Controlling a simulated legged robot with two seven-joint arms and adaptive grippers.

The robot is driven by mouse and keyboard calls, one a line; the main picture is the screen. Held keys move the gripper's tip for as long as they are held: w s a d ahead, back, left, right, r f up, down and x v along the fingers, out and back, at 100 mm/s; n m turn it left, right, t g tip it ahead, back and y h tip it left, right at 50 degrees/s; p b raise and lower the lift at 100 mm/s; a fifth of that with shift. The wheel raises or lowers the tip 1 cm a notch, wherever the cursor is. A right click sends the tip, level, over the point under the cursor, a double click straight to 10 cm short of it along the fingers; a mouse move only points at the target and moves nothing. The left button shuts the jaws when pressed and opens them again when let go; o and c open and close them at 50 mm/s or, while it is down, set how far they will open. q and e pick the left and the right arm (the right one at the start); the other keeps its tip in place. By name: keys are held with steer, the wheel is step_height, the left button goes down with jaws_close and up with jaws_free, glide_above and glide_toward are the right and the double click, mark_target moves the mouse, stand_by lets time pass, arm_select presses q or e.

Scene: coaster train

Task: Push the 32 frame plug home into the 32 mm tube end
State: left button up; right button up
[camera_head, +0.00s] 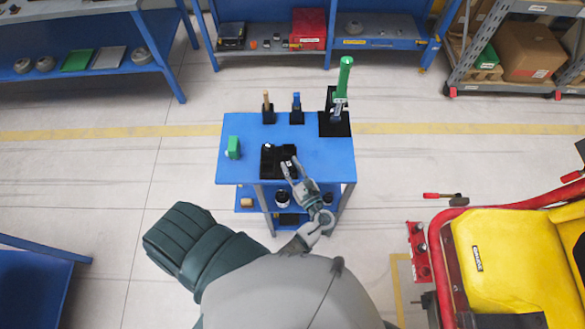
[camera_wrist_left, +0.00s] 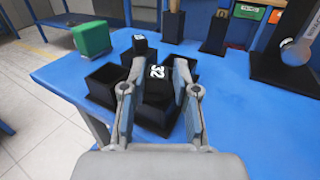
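The black 32 frame plug (camera_wrist_left: 158,88), marked with a white "32", sits upright in a compartment of a black open-topped tray (camera_wrist_left: 102,84). My left gripper (camera_wrist_left: 160,66) reaches down over it, with one finger on each side of the plug. The fingers look apart from it, though contact at the tips is hard to judge. In the head view my left gripper (camera_head: 289,164) is over the right part of the tray. An upright green-topped tube (camera_head: 345,76) stands in a black holder at the table's back right; I cannot read its size. My right gripper is out of view.
The blue table (camera_head: 240,174) also carries a green block (camera_head: 234,147) at left, and a wooden-handled tool (camera_head: 266,103) and a blue-handled tool (camera_head: 297,102) in black stands behind. Another black plug (camera_wrist_left: 139,43) stands in the tray. Table front right is bare.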

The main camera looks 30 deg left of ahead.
mark_target(287, 162)
arm_select(q)
steer(key=a, duration=0.2)
steer(key=shift+w+a+f, duration=0.3)
steer(key=shift+f, duration=0.1)
jaws_close()
steer(key=shift+d, duration=0.1)
steer(key=shift+d+r, duration=0.1)
steer(key=shift+d, duration=0.5)
steer(key=shift+d+r, duration=0.1)
steer(key=shift+r, duration=0.05)
steer(key=r, duration=0.3)
steer(key=r+p, duration=0.1)
steer(key=r, duration=0.4)
steer(key=shift+a+r, duration=0.4)
steer(key=shift+d+r+p, duration=0.15)
steer(key=shift+r+p, duration=0.15)
steer(key=shift+r, duration=0.2)
steer(key=shift+d, duration=0.1)
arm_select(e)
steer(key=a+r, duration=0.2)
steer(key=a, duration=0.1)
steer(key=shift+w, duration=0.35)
